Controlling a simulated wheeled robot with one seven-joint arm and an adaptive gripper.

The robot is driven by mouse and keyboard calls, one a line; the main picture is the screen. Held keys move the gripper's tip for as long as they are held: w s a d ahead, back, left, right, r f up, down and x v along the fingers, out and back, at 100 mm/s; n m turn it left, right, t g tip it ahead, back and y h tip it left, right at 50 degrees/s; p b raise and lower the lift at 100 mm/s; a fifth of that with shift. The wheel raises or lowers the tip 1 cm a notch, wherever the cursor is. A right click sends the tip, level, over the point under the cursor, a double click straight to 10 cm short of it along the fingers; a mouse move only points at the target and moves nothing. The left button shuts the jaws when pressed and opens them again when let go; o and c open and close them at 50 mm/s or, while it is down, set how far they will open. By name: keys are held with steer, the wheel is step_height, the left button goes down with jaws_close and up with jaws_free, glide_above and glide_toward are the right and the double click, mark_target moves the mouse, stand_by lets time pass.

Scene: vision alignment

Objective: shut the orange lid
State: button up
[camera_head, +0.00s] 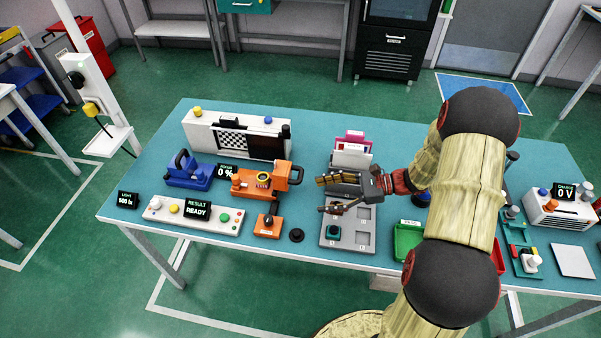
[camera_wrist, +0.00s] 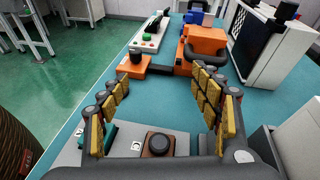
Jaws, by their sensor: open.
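A blue device (camera_head: 188,173) stands left of the orange one. A white panel with a checkerboard (camera_head: 198,131) is behind. A result console (camera_head: 168,209), an orange base with a black knob (camera_head: 266,226) and a grey tray (camera_head: 362,238) lie in front. A white card holder (camera_head: 351,158) stands behind my gripper.

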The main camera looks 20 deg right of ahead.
steer(key=w+d+r+m+t+y, duration=0.2)
steer(key=w+r+m+t, duration=0.15)
steer(key=w+r, duration=0.3)
steer(key=b, duration=0.3)
glide_toward(300, 174)
steer(key=shift+w+a+f+n, duration=0.15)
steer(key=shift+w+a+f, duration=0.15)
steer(key=shift+a, duration=0.25)
steer(key=shift+w+a+f+n, duration=0.1)
steer(key=shift+w+a+f, duration=0.15)
steer(key=shift+a, duration=0.25)
steer(key=b+x, duration=0.2)
steer(key=x, duration=0.4)
steer(key=shift+w+a, duration=0.45)
steer(key=shift+a, duration=0.2)
steer(key=shift+c, duration=1.4)
steer(key=shift+r, duration=0.1)
steer(key=c, duration=1.1)
steer(key=shift+r, duration=0.1)
